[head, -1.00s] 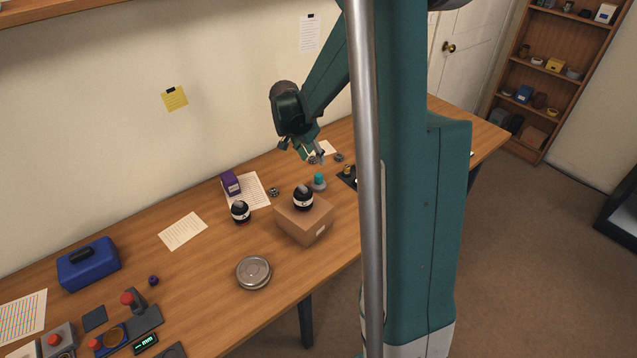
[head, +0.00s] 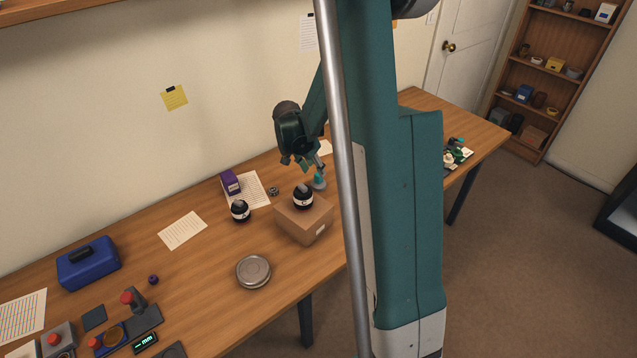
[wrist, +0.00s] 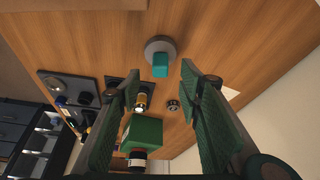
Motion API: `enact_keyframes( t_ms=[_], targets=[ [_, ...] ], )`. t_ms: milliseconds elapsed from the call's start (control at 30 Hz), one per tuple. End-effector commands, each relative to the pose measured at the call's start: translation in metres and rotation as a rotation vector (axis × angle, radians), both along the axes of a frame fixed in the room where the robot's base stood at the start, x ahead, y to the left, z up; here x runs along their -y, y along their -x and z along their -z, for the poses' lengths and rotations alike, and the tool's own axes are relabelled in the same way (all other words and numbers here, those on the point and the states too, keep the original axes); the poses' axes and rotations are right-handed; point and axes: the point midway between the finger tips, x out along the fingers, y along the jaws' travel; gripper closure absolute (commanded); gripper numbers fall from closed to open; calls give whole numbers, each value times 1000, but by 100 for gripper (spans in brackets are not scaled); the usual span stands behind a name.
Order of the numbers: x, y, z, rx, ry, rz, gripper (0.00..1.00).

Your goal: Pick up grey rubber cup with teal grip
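The grey rubber cup with teal grip (head: 319,181) stands on the wooden table just behind the cardboard box. In the wrist view the cup (wrist: 161,51) shows a round grey base with a teal block on it, beyond and between my fingertips. My gripper (head: 311,168) is above and close to the cup in the head view. In the wrist view my gripper (wrist: 158,75) is open, its green pads wide apart with nothing held. I cannot tell the exact height gap to the cup.
A cardboard box (head: 305,223) with a dark jar (head: 303,197) on top stands directly in front of the cup. A small metal ring (head: 273,191) lies to its left. In the wrist view a brass piece (wrist: 141,101) and a small dark ring (wrist: 173,105) lie nearby.

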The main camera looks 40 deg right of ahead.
Motion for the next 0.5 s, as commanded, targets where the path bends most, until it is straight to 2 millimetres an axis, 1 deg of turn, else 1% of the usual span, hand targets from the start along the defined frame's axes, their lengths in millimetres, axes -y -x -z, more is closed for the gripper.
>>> enact_keyframes(
  t_ms=[100,200,500],
  targets=[
    [3,-1,8,0,0,0,64],
    [5,-1,12,0,0,0,64],
    [5,-1,12,0,0,0,64]
  ],
)
